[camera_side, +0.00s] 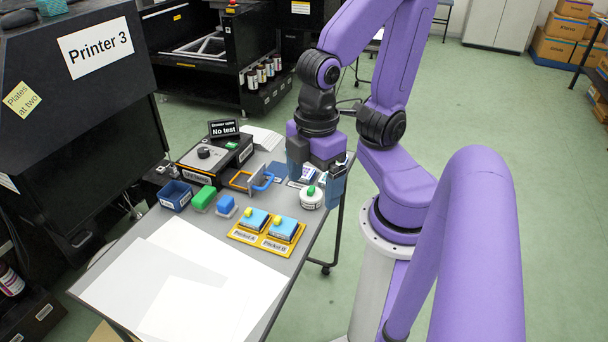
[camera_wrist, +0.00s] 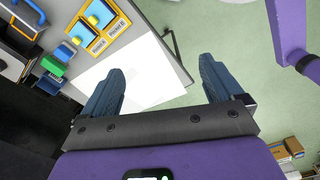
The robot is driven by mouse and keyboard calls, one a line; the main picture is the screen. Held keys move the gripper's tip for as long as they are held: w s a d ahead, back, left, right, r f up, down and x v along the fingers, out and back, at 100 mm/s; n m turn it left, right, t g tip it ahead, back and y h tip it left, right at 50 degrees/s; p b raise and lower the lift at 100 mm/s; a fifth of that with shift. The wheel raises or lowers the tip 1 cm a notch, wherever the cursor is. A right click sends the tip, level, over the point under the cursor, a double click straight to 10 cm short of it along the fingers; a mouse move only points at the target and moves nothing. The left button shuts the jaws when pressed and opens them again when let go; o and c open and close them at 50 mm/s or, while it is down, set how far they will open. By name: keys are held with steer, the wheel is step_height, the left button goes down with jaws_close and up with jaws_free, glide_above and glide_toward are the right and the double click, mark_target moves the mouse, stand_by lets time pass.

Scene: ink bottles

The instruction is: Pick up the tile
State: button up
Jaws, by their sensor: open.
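No single piece is clearly marked as the tile. Two flat light-blue pieces with yellow knobs, a left one (camera_side: 252,222) and a right one (camera_side: 287,231), sit side by side in a yellow holder (camera_side: 262,245) with two labels. The holder also shows at the upper left of the wrist view (camera_wrist: 121,22). My gripper (camera_side: 316,188) points down over the table's right side, behind and right of the holder, close to a round white pot with a green knob (camera_side: 311,201). In the wrist view my gripper (camera_wrist: 161,68) is open, with nothing between its fingers.
Left of the holder stand a blue block (camera_side: 226,204), a green block (camera_side: 203,197) and a dark-blue bin (camera_side: 175,195). A black device (camera_side: 215,152) and a blue-and-orange handled piece (camera_side: 250,181) lie behind. White sheets (camera_side: 180,280) cover the table's front. Printer 3 (camera_side: 75,100) stands left.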

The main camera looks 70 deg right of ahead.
steer(key=w+d+f+m, duration=0.2)
steer(key=w+d+m, duration=0.4)
steer(key=w+m, duration=0.25)
steer(key=w+d+f+m, duration=0.2)
steer(key=w+d+m, duration=0.55)
steer(key=w, duration=0.25)
steer(key=m, duration=1.5)
glide_above(304, 174)
steer(key=d, duration=0.1)
step_height(304, 174, down, 7)
steer(key=f, duration=1.1)
steer(key=shift+w+d+f, duration=0.2)
steer(key=shift+w, duration=0.15)
steer(key=shift+s+a+f, duration=0.15)
steer(key=shift+f, duration=2.5)
